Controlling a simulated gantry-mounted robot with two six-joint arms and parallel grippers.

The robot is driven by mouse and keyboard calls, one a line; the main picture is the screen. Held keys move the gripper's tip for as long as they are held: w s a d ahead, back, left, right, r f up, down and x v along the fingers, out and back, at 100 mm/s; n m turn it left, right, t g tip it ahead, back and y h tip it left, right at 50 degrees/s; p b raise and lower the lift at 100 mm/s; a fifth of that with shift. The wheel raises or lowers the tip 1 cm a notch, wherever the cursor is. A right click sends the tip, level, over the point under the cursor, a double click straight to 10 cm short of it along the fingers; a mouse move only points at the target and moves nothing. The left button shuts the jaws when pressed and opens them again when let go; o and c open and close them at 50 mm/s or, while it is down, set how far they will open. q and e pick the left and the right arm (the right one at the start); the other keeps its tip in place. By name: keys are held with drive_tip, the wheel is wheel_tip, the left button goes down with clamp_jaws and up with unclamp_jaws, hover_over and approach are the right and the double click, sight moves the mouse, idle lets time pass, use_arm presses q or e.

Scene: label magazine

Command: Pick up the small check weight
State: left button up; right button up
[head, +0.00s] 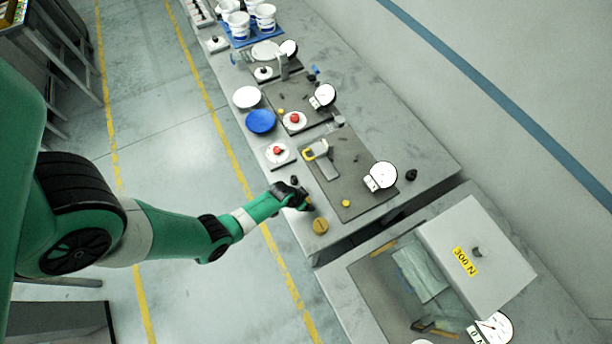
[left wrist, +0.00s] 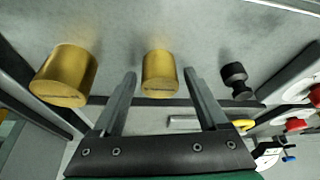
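Two brass cylinder weights stand in the left wrist view. The larger weight (left wrist: 65,78) is on the left, and the small check weight (left wrist: 160,76) is between my left gripper's fingers (left wrist: 160,84). The fingers are open, with a visible gap on each side of the small weight. In the head view my left gripper (head: 304,204) is low over the front edge of the bench. A brass weight (head: 320,226) shows just beyond it. The small weight is hidden there by the gripper. My right gripper is not in view.
A black knobbed piece (left wrist: 235,80) stands right of the small weight. On the bench (head: 425,150) are a grey plate with a dial gauge (head: 381,176), a red-knobbed white piece (head: 277,152) and a blue dish (head: 260,122). A box marked 300 N (head: 475,255) is on the nearer bench.

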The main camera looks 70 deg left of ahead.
use_arm(q)
clamp_jaws()
drive_tip(key=shift+r, duration=0.1)
idle(0.4)
